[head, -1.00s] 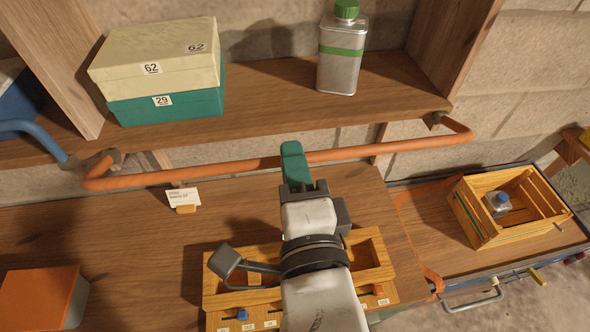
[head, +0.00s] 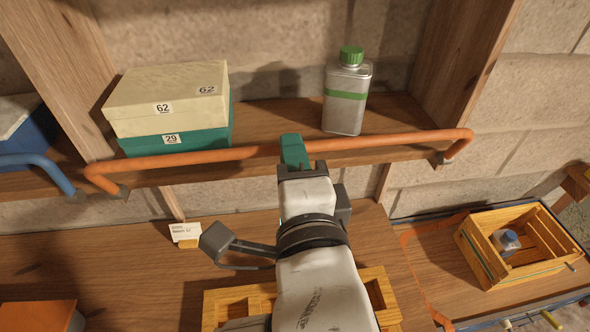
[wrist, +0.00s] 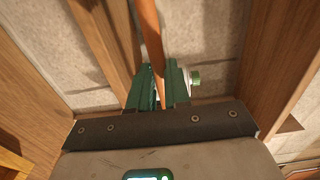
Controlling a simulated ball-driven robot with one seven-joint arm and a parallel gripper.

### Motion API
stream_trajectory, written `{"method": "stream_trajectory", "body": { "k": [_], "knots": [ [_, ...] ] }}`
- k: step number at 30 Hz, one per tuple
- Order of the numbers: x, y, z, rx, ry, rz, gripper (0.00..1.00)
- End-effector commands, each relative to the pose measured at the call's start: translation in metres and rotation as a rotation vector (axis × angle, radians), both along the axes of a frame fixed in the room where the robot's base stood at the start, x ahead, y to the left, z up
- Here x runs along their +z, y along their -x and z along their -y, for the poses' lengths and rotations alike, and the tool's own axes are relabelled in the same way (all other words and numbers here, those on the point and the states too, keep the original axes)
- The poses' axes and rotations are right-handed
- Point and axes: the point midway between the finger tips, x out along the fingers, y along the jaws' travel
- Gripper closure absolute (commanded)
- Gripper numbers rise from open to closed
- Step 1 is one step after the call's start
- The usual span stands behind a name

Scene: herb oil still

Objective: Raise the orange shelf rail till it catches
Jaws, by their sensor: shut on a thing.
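The orange shelf rail (head: 215,156) runs across the front of the wooden shelf, joined to it by a bent arm at each end. Its bar now stands above the shelf's front edge in the head view. My gripper (head: 294,150) is shut on the rail near its middle, its green fingers around the bar. In the wrist view the rail (wrist: 151,45) passes between the green fingers (wrist: 158,85). I cannot tell whether the rail's catch is engaged.
On the shelf (head: 275,115), behind the rail, stand a cream box (head: 165,95) on a teal box (head: 180,140), and a metal bottle with a green cap (head: 346,95). A blue rail (head: 40,165) is at left. A wooden crate (head: 490,265) holds a small bottle at right.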

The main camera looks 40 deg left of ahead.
Motion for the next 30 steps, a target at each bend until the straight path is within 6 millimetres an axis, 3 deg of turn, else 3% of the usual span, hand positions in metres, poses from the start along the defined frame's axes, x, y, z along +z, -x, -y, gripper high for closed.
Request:
{"method": "stream_trajectory", "body": {
  "k": [11,26,30],
  "knots": [
    [0.016,-0.015,-0.014,-0.003,-0.012,0.011,0.98],
    [0.023,-0.035,-0.033,-0.005,-0.014,0.013,0.69],
    [0.023,-0.035,-0.033,-0.005,-0.014,0.013,0.70]
  ]
}}
